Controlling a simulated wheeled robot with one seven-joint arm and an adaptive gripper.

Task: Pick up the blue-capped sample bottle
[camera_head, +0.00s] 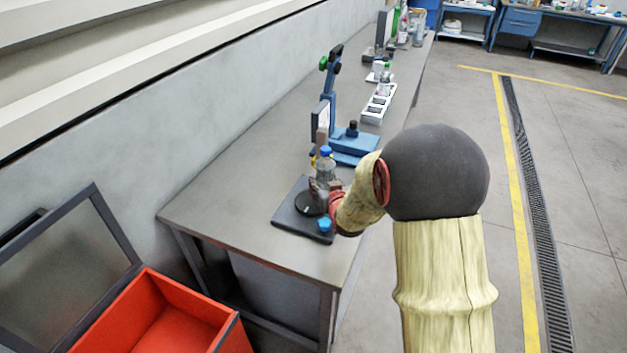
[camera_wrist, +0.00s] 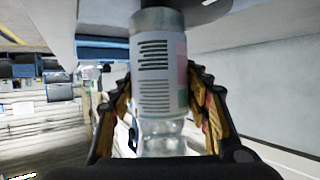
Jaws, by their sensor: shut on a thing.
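The sample bottle (camera_head: 325,170) is clear with a blue cap (camera_head: 326,152). It stands upright over the round black disc (camera_head: 306,204) of a dark plate on the bench. In the wrist view the bottle (camera_wrist: 158,75) fills the middle, with a white printed label and a clear glass part below it in the picture. My gripper (camera_wrist: 160,112) has one finger on each side of the bottle and is shut on it. In the head view my gripper (camera_head: 325,188) is small and partly hidden by my arm. I cannot tell whether the bottle's base touches the disc.
The dark plate has a blue knob (camera_head: 324,224) at its front corner. A blue stand (camera_head: 352,142) is close behind the bottle. A white rack (camera_head: 378,103) is farther along the bench (camera_head: 230,185). An open red box (camera_head: 165,315) is at lower left.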

